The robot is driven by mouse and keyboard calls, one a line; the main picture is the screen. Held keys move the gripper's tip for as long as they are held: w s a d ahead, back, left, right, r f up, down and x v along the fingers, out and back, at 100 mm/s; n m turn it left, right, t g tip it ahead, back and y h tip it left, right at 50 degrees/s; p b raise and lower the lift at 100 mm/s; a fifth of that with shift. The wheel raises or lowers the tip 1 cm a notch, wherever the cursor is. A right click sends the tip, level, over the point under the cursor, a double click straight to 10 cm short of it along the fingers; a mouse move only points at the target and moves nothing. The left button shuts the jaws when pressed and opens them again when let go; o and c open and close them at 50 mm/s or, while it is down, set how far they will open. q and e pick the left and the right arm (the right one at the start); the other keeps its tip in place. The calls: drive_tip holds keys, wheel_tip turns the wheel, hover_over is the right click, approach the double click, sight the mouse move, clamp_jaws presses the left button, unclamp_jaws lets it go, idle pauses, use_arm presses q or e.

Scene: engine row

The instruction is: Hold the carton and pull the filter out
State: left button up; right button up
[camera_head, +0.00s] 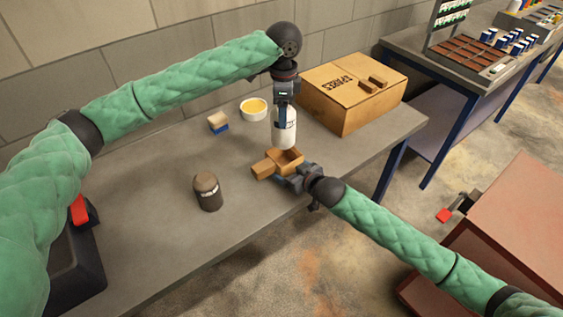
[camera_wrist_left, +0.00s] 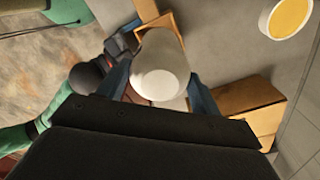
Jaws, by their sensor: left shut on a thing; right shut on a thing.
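The carton (camera_head: 291,156) is a small open brown cardboard box with a flap out to the left, standing on the grey table. My right gripper (camera_head: 292,180) is shut on the carton's near side. The filter (camera_head: 285,131) is a white cylinder with a dark mark, upright above the carton. My left gripper (camera_head: 283,105) is shut on the filter from above. In the left wrist view the filter (camera_wrist_left: 160,75) sits between the fingers, with part of the carton (camera_wrist_left: 148,10) behind it. The filter's lower end is at the carton's far rim; I cannot tell whether it is fully clear of it.
A large cardboard box marked SPARES (camera_head: 340,90) stands at the back right.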

drive_tip(key=shift+f, duration=0.1)
drive_tip(key=o, duration=1.6)
drive_tip(key=shift+s+d, duration=0.1)
drive_tip(key=v, duration=1.1)
drive_tip(key=shift+s+d, duration=0.25)
drive_tip(key=shift+s, duration=0.05)
